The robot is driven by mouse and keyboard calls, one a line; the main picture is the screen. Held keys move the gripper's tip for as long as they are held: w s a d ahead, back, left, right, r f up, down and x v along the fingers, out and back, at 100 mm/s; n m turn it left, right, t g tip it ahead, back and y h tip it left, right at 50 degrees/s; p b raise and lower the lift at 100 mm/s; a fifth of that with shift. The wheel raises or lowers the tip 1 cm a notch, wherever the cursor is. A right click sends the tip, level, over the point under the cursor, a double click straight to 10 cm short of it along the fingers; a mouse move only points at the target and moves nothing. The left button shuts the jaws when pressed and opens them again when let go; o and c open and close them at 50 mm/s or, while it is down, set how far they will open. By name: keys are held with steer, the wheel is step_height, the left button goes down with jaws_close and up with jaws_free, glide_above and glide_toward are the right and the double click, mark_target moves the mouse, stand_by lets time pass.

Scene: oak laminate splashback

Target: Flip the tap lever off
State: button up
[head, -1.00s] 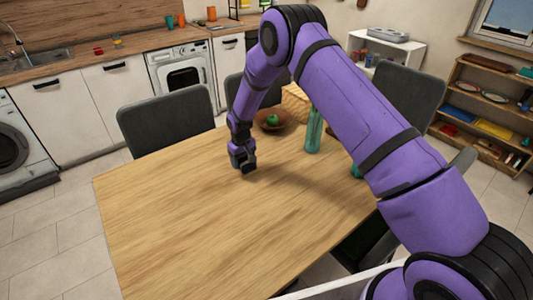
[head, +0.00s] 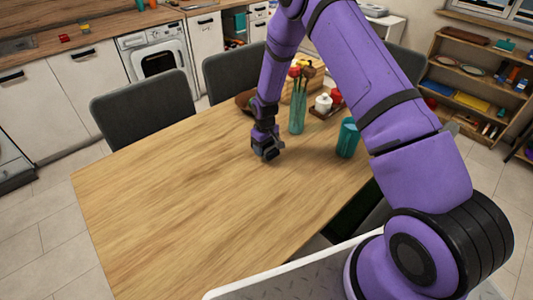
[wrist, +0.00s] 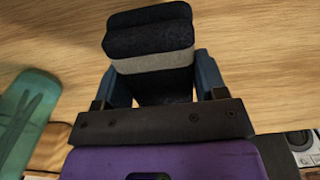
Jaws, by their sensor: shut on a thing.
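The tap and its lever are not in view now. My gripper (head: 267,153) is low over the wooden dining table, far from the counter along the back wall. In the wrist view, my gripper (wrist: 162,85) is shut on a dark block (wrist: 150,40) with a pale grey band. The block sits between the two bluish fingers, with wood grain behind it. I cannot tell what the block is, or whether it touches the table.
The table (head: 170,210) is clear to the left and front. A teal vase (head: 297,115) with flowers and a teal cup (head: 347,138) stand right of my gripper. A brown bowl (head: 244,101) is behind it. Dark chairs (head: 143,108) line the far side. The counter (head: 90,30) runs behind.

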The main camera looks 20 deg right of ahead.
steer(key=shift+s+d+f, duration=0.2)
steer(key=shift+d, duration=0.1)
steer(key=shift+f, duration=1.6)
steer(key=o, duration=1)
steer(key=shift+f, duration=0.1)
